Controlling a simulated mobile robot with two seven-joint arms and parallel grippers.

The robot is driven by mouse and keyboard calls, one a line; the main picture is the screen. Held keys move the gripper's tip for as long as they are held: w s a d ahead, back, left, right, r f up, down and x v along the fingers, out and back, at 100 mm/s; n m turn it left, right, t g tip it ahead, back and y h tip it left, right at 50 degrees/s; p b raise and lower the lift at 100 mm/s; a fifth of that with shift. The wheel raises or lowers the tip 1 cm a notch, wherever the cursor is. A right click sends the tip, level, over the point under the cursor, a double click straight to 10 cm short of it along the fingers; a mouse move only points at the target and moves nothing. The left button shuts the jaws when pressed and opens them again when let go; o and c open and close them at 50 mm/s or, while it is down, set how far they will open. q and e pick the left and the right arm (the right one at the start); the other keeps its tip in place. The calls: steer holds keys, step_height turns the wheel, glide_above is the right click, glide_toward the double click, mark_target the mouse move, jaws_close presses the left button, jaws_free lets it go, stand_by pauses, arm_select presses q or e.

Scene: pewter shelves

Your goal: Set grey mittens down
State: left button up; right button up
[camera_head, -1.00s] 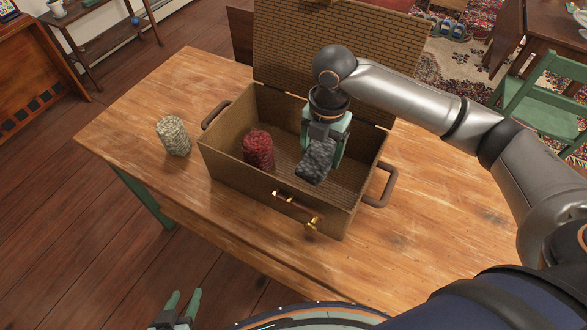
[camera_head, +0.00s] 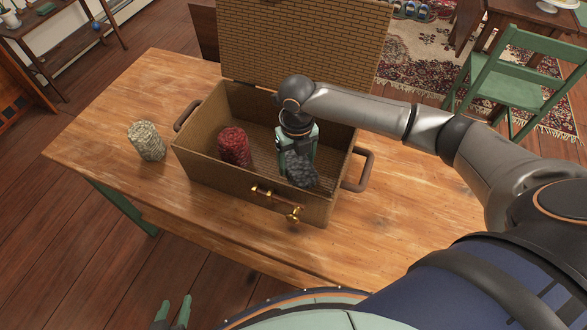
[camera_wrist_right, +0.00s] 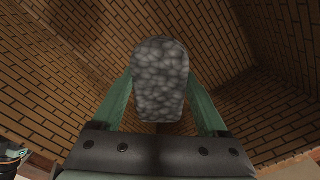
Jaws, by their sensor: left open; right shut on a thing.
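The grey mittens (camera_head: 301,170) are a dark grey knitted bundle inside the open wicker basket (camera_head: 235,183). My right gripper (camera_head: 297,158) points down into the basket and is shut on them. In the right wrist view the mittens (camera_wrist_right: 160,80) sit between both green fingers of my right gripper (camera_wrist_right: 160,98), with basket walls around. Whether they touch the basket floor I cannot tell. My left gripper (camera_head: 173,312) is open and empty at the bottom edge of the head view, below the table's front edge.
A red knitted bundle (camera_head: 235,147) stands in the basket, left of the mittens. A cream knitted bundle (camera_head: 147,141) stands on the wooden table (camera_head: 420,205), left of the basket. The raised lid (camera_head: 310,45) stands behind. The table's right part is clear.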

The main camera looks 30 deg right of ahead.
mark_target(296, 171)
steer(key=shift+f, duration=1.95)
steer(key=shift+f, duration=0.1)
steer(key=o, duration=1.3)
step_height(296, 171, up, 12)
steer(key=shift+r+p, duration=0.15)
steer(key=shift+p, duration=0.3)
